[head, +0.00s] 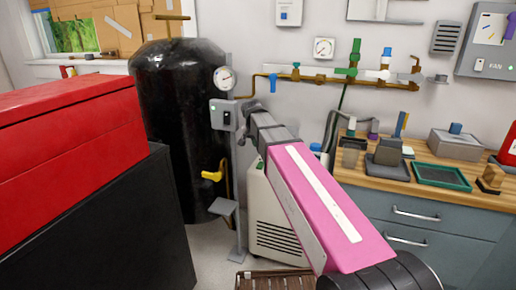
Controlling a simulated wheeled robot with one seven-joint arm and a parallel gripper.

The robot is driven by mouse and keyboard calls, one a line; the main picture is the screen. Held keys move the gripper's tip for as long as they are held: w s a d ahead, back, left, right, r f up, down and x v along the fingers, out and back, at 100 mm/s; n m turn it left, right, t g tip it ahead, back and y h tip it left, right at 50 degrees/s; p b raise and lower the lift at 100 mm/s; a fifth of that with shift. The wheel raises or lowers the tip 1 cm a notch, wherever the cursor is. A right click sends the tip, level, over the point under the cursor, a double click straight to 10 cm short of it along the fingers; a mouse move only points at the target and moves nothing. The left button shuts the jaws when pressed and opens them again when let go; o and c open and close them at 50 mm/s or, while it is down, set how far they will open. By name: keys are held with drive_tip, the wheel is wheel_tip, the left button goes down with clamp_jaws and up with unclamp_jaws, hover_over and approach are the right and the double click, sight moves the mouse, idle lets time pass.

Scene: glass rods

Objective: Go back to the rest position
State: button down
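My arm reaches from the bottom right up toward the middle of the head view, with a pink link and dark ribbed joint. At its far end are grey wrist parts, with my gripper (249,109) small beside a grey switch box (223,115) on a post. The gripper overlaps the box's right side in the picture; I cannot tell whether they touch. Its fingers are too small and partly hidden to show whether they are open or shut. I see nothing clearly held.
A black tank (170,95) stands behind the post. A red-topped dark cabinet (75,150) fills the left. A wooden-topped bench (448,185) with boxes and a green tray (441,177) is at right. A pale floor unit (268,215) stands behind my arm. Brass piping (330,76) runs along the wall.

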drive_tip(key=shift+s+r, duration=0.15)
drive_tip(key=shift+r, duration=0.1)
drive_tip(key=s+d+f+n+g, duration=0.1)
drive_tip(key=s+d+f, duration=0.4)
drive_tip(key=s+f, duration=0.2)
drive_tip(key=s+d+f+n+g+y, duration=0.1)
drive_tip(key=s+d+f, duration=0.4)
drive_tip(key=f, duration=0.5)
drive_tip(key=s+d+f+n+g, duration=0.1)
drive_tip(key=s+d+f+n, duration=0.1)
drive_tip(key=s+d+f, duration=0.3)
drive_tip(key=s+f, duration=0.3)
drive_tip(key=s, duration=0.1)
drive_tip(key=shift+d+f, duration=0.15)
drive_tip(key=shift+f, duration=0.15)
